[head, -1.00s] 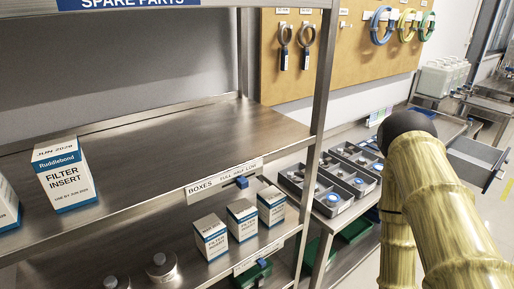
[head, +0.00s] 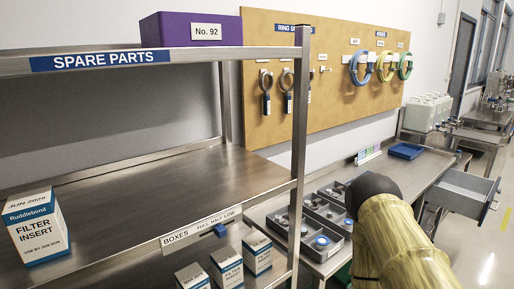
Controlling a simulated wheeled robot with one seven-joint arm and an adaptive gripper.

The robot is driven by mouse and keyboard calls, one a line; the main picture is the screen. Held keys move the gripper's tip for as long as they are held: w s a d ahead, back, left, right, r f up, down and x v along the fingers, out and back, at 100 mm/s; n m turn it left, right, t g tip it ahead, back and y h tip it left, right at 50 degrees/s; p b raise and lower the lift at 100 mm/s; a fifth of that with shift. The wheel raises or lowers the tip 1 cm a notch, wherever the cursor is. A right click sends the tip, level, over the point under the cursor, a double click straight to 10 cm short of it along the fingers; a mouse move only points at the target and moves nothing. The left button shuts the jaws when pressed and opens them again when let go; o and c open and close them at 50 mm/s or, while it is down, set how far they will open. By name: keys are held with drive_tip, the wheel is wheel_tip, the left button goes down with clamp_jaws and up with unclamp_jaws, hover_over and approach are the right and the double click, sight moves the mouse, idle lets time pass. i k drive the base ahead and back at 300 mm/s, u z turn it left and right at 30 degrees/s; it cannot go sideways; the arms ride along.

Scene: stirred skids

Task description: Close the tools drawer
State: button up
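A grey drawer (head: 462,193) stands pulled out under the far part of the workbench at the right in the head view. Its front faces right and has a dark handle (head: 493,206). I cannot read a label on it, so I cannot tell whether it is the tools drawer. My arm, in a yellowish sleeve with a dark rounded joint, covers the lower right, in front of and to the left of the drawer. My gripper is out of the picture.
A steel shelf rack (head: 130,190) with filter boxes (head: 38,228) fills the left. The workbench (head: 400,176) holds grey parts bins (head: 318,222) and a blue tray (head: 406,151). A pegboard (head: 330,75) hangs behind. Floor (head: 480,250) shows free at the right.

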sight(470, 195)
drive_tip(key=z, duration=0.4)
drive_tip(key=k, duration=0.6)
drive_tip(key=z, duration=1.15)
drive_tip(key=i, duration=0.85)
drive_tip(key=z, duration=0.6)
drive_tip(key=i, duration=1.7)
drive_tip(key=u, duration=0.55)
drive_tip(key=i, duration=0.65)
drive_tip(key=u, duration=0.3)
drive_tip(key=k, duration=0.35)
drive_tip(key=z, duration=0.6)
drive_tip(key=i, duration=0.7)
drive_tip(key=u, duration=0.2)
